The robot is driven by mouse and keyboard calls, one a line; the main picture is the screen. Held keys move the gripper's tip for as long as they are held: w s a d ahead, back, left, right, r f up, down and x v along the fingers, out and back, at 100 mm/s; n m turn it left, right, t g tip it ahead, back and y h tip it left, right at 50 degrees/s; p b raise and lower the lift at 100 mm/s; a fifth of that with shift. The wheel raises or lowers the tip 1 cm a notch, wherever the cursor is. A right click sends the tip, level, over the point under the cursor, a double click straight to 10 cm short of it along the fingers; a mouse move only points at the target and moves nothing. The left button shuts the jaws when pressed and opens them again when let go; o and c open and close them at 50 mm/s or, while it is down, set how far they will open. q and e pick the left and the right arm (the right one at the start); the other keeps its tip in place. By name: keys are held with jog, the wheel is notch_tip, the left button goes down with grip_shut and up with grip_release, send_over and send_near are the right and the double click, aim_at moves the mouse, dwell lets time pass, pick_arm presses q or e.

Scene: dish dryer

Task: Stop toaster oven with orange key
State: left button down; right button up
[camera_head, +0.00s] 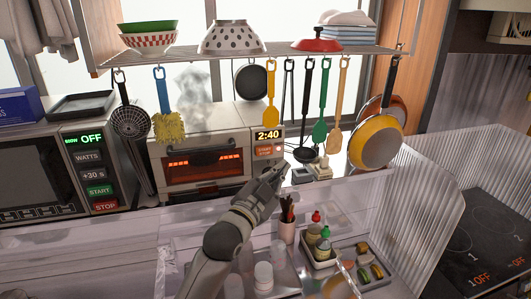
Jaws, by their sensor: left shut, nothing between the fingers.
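The toaster oven (195,138) stands at the back, middle left. My left gripper (278,172) is shut and empty, reaching up from below, a little below the orange key and in front of the oven's lower right corner. I cannot tell whether it touches the oven. My right gripper is not in view.
A microwave (40,165) stands left. Utensils and pans, including a yellow pan (375,143), hang from the shelf (295,50). A clear ribbed panel (350,198) runs in front. A cup (287,230) and a bottle tray (322,262) stand near my arm; a cooktop (490,240) is right.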

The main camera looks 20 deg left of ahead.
aim_at(264, 150)
pick_arm(q)
jog(key=w+a, duration=0.1)
jog(key=w, duration=0.1)
jog(key=w+a+b, duration=0.1)
jog(key=w+a, duration=0.1)
jog(key=w+a+b, duration=0.1)
jog(key=w, duration=0.1)
jog(key=shift+w+a, duration=0.3)
jog(key=shift+w, duration=0.05)
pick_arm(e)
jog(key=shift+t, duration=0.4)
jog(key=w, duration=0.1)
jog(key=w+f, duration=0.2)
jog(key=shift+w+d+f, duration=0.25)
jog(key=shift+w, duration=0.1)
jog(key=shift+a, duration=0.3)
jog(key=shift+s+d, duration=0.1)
pick_arm(q)
jog(key=shift+w+a, duration=0.25)
jog(key=shift+w, duration=0.1)
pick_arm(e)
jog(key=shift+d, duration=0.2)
